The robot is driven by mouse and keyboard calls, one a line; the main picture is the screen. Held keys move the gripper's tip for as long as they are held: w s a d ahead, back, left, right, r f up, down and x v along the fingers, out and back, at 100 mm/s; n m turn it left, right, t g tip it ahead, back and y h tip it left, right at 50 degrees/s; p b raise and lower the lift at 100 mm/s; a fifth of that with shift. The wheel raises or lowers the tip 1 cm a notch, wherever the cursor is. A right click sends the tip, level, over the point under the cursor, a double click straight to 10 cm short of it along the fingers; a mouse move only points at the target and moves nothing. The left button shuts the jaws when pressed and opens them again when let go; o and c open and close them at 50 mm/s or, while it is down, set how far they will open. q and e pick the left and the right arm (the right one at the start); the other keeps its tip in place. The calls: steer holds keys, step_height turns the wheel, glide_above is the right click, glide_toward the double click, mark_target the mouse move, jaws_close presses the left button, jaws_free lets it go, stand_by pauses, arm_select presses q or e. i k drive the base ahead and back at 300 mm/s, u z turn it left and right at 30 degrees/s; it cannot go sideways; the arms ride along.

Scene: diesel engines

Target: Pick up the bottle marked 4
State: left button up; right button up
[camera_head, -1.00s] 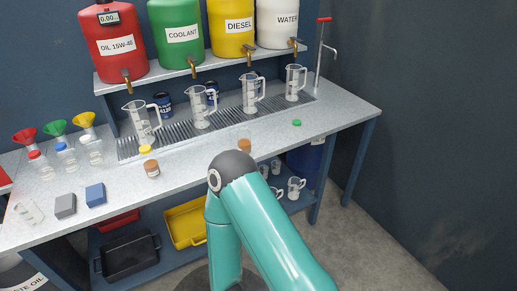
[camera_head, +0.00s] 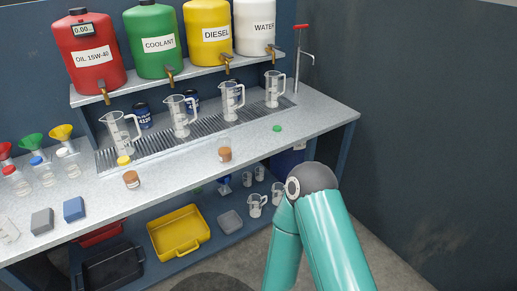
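No number 4 can be read on any bottle at this size. Small clear bottles with a red cap (camera_head: 15,180), a blue cap (camera_head: 42,171) and a white cap (camera_head: 68,160) stand at the left of the bench. Two small brown-topped containers, one near the front edge (camera_head: 131,179) and one further right (camera_head: 225,154), stand on the bench. A yellow cap (camera_head: 123,160) and a green cap (camera_head: 277,128) also show there. One teal arm of mine rises at the lower right in front of the bench; neither gripper is in view.
Clear measuring jugs (camera_head: 182,116) stand on the drain grate under the red, green, yellow and white tanks (camera_head: 152,42). A grey block and a blue block (camera_head: 74,209) lie at front left. A yellow tray (camera_head: 178,232) is on the lower shelf. The bench's right end (camera_head: 320,115) is mostly clear.

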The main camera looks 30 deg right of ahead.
mark_target(224, 148)
steer(key=z, duration=0.2)
steer(key=i, duration=1.05)
steer(key=u, duration=0.05)
